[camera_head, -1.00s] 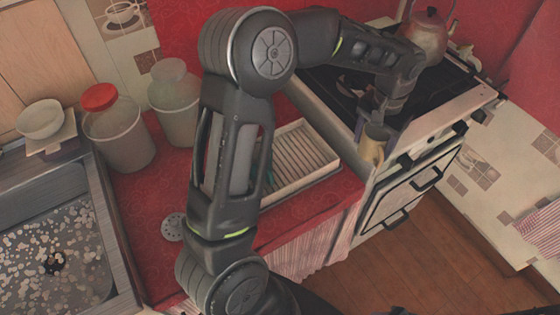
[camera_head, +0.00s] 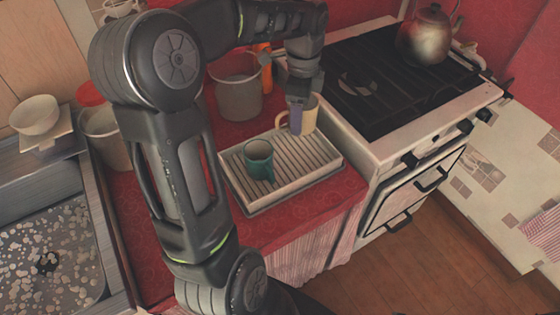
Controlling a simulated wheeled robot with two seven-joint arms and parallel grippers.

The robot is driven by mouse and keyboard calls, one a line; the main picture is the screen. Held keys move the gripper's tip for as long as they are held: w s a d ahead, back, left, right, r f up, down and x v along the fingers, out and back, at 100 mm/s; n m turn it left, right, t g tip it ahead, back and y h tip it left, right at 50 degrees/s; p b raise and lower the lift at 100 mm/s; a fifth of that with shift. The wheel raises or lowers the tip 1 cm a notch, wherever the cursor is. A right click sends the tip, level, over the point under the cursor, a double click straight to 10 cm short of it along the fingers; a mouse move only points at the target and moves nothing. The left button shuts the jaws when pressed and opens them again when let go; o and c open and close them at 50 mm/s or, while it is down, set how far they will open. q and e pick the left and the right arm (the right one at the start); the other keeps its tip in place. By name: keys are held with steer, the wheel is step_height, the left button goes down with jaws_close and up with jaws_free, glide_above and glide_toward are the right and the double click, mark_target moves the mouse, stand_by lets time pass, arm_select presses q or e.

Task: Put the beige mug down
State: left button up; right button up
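The beige mug (camera_head: 310,114) is upright at the back right edge of the white ribbed drying rack (camera_head: 247,207). My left gripper (camera_head: 297,121) points down at it, with a finger over the mug's left side, and is shut on it. The finger on the far side is hidden. I cannot tell whether the mug's base touches the rack. A dark green mug (camera_head: 259,162) stands on the left part of the rack. My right gripper is not in view.
The stove (camera_head: 400,105) with a kettle (camera_head: 427,35) stands right of the rack. A grey canister (camera_head: 237,85) and an orange item (camera_head: 265,68) are behind it. The sink (camera_head: 50,240) is at left. The rack's front right part is clear.

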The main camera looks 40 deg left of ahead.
arm_select(q)
glide_above(298, 152)
steer(key=shift+a+f, duration=0.15)
steer(key=shift+f, duration=2.95)
steer(key=shift+f, duration=1.85)
steer(key=shift+f, duration=0.1)
steer(key=o, duration=1.8)
steer(key=shift+f, duration=0.1)
step_height(298, 152, up, 12)
steer(key=shift+r, duration=0.2)
